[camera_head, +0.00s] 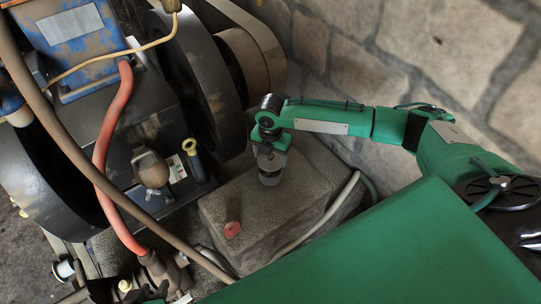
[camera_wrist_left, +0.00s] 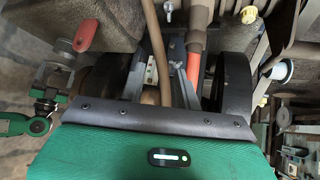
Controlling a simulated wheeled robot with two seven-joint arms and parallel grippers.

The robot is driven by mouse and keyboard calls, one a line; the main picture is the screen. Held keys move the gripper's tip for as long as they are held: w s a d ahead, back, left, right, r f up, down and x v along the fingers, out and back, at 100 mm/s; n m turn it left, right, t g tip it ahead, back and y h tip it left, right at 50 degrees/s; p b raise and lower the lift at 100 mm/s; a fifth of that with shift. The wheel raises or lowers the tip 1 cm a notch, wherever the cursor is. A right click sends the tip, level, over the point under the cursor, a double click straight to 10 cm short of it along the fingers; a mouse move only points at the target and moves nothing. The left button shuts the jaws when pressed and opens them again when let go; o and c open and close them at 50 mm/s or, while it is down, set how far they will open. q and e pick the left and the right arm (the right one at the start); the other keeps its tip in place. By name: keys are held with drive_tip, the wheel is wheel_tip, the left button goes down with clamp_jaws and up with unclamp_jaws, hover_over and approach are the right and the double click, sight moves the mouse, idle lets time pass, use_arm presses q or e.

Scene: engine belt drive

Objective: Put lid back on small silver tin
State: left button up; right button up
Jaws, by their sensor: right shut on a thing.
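My right gripper (camera_head: 270,160) points down over the stone block and is shut on a small grey, silver-looking round piece (camera_head: 270,178), which I take for the small silver tin. It is at or just above the block's top; I cannot tell whether it touches. I cannot make out a separate lid. The right gripper also shows at the left of the left wrist view (camera_wrist_left: 58,78).
The stone block (camera_head: 300,178) carries a small red piece (camera_head: 232,229) near its front edge. The engine with its dark wheel (camera_head: 198,75) stands at the left. A red hose (camera_head: 103,150) and a brown hose (camera_head: 75,150) cross in front. A stone wall (camera_head: 440,45) lies behind.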

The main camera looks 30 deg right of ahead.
drive_tip(key=shift+f+b, duration=0.5)
drive_tip(key=shift+f, duration=0.05)
use_arm(q)
drive_tip(key=shift+w+d+t+h, duration=0.35)
drive_tip(key=shift+d+t, duration=0.15)
drive_tip(key=shift+d, duration=0.25)
drive_tip(key=shift+w+d+t+h, duration=0.35)
drive_tip(key=shift+d+t, duration=0.15)
drive_tip(key=shift+d, duration=0.2)
use_arm(e)
drive_tip(key=shift+f, duration=1.05)
use_arm(q)
drive_tip(key=shift+r+p, duration=1)
drive_tip(key=shift+r, duration=0.05)
drive_tip(key=shift+r+p, duration=0.45)
use_arm(e)
drive_tip(key=shift+f, duration=0.15)
use_arm(q)
drive_tip(key=shift+r+p, duration=0.5)
use_arm(e)
drive_tip(key=o, duration=1)
